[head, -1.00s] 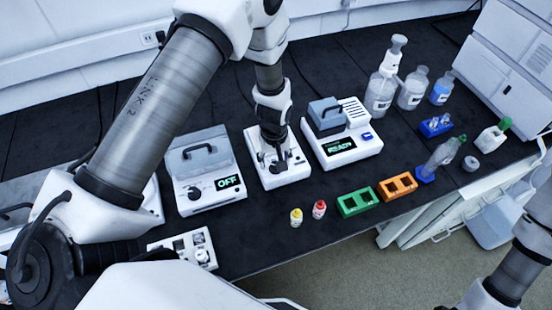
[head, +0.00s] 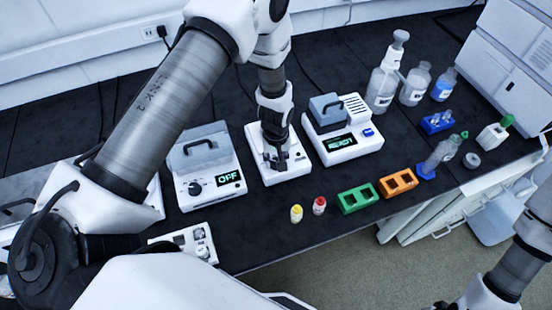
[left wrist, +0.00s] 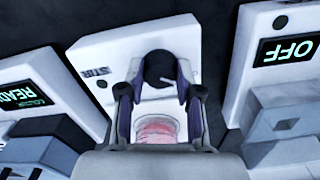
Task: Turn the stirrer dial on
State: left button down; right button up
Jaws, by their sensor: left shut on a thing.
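The stirrer (head: 292,172) is the white unit in the middle of the bench. In the left wrist view, its white top (left wrist: 112,50) carries the letters "STIR", partly covered. Its black dial (left wrist: 158,68) has a pale pointer line and sits between the fingertips of my left gripper (left wrist: 161,88). My left gripper (head: 276,163) is shut on the dial. A clear vessel with pinkish contents (left wrist: 156,130) stands on the stirrer between the fingers, partly hidden. My right gripper is out of view; only part of that arm shows at the lower right.
A lidded unit reading "OFF" (head: 205,160) stands left of the stirrer. Another unit (head: 350,153) with a lit green display stands close on the right. Yellow (head: 296,214) and red (head: 319,206) vials, a green rack (head: 357,200) and an orange rack (head: 398,183) are in front.

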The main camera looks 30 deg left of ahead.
pick_arm(q)
jog(key=shift+f, duration=0.15)
jog(key=m+b, duration=0.1)
jog(key=m, duration=0.4)
jog(key=shift+m, duration=0.4)
jog(key=m, duration=0.5)
jog(key=shift+s+m+b, duration=0.1)
jog(key=shift+m+b, duration=0.2)
jog(key=shift+b, duration=0.1)
jog(key=c, duration=0.8)
grip_release()
jog(key=shift+o, duration=0.2)
jog(key=shift+w, duration=0.2)
